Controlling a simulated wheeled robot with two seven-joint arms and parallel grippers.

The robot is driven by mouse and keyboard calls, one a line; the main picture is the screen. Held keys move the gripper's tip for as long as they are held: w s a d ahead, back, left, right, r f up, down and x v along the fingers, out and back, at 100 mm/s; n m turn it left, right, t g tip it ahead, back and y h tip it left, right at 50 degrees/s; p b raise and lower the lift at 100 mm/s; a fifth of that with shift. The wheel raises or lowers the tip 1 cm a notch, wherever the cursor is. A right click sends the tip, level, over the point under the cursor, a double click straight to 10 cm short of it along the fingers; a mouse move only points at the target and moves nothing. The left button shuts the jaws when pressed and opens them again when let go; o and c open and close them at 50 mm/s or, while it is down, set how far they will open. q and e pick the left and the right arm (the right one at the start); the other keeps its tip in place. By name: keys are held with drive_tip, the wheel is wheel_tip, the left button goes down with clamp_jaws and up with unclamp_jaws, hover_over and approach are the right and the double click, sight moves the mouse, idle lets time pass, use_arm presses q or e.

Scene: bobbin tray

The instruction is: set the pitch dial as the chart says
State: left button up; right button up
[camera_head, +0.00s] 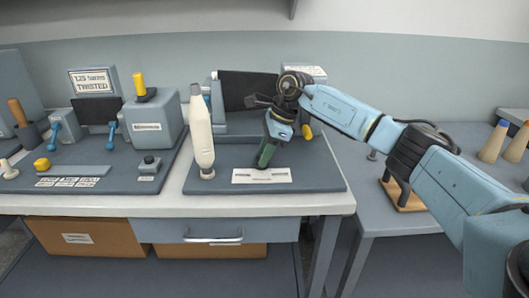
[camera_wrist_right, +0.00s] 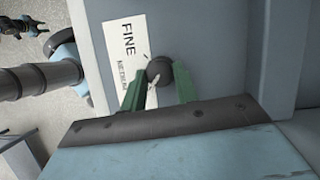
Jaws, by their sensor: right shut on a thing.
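The pitch dial is a dark round knob (camera_wrist_right: 160,69) beside a white label plate (camera_wrist_right: 122,60). FINE and MEDIUM can be read on the plate; the rest is covered by my gripper. My right gripper (camera_head: 263,164) reaches down to the plate in the head view; its green fingers are shut on the knob in the wrist view. The knob's exact setting cannot be told. A sign (camera_head: 93,81) at the back left carries the word TWISTED; its top line is hard to read. Small printed cards (camera_head: 68,182) lie at the left, too small to read.
A tall cream bobbin (camera_head: 201,135) stands upright just left of my right gripper. A grey box with a yellow knob (camera_head: 140,88) stands further left. Cones (camera_head: 495,142) stand on the right table. A drawer (camera_head: 215,230) is below the worktop.

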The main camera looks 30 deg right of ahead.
drive_tip(key=o, duration=1)
use_arm(q)
drive_tip(key=s+p, duration=0.2)
drive_tip(key=s, duration=0.2)
drive_tip(key=shift+s+a+r, duration=0.1)
drive_tip(key=shift+s+r, duration=0.05)
drive_tip(key=shift+s, duration=0.05)
use_arm(e)
drive_tip(key=v, duration=1.3)
drive_tip(key=shift+s+d+r, duration=0.1)
drive_tip(key=shift+r, duration=0.1)
